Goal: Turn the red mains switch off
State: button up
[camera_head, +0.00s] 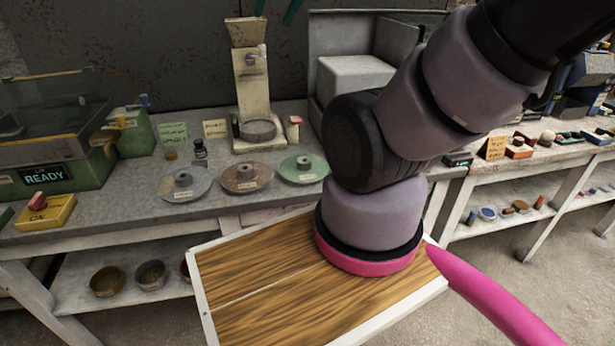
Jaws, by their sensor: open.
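The red switch (38,201) sits on top of a small yellow box (50,215) at the far left of the bench, near its front edge. The red part looks tilted; its exact setting is too small to tell. Only the two dark green fingertips of my gripper (274,15) show, at the top edge of the view. They are apart, with nothing visible between them. They are well to the right of the switch and higher in the picture. The rest of my gripper is out of view.
A green machine (60,160) with a lit READY display (47,175) stands behind the switch. Several discs lie on the bench, including a green disc (303,168). A pale stand (255,95) is behind them. My arm hides part of the bench at centre right.

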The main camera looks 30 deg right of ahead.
aim_at(37, 202)
jog(key=i+j, duration=0.1)
jog(key=j, duration=0.3)
jog(key=i+j+u, duration=0.1)
jog(key=j, duration=0.25)
jog(key=i+j, duration=0.15)
jog(key=j, duration=0.25)
jog(key=i+j, duration=0.15)
jog(key=j, duration=0.2)
jog(key=k+u, duration=0.05)
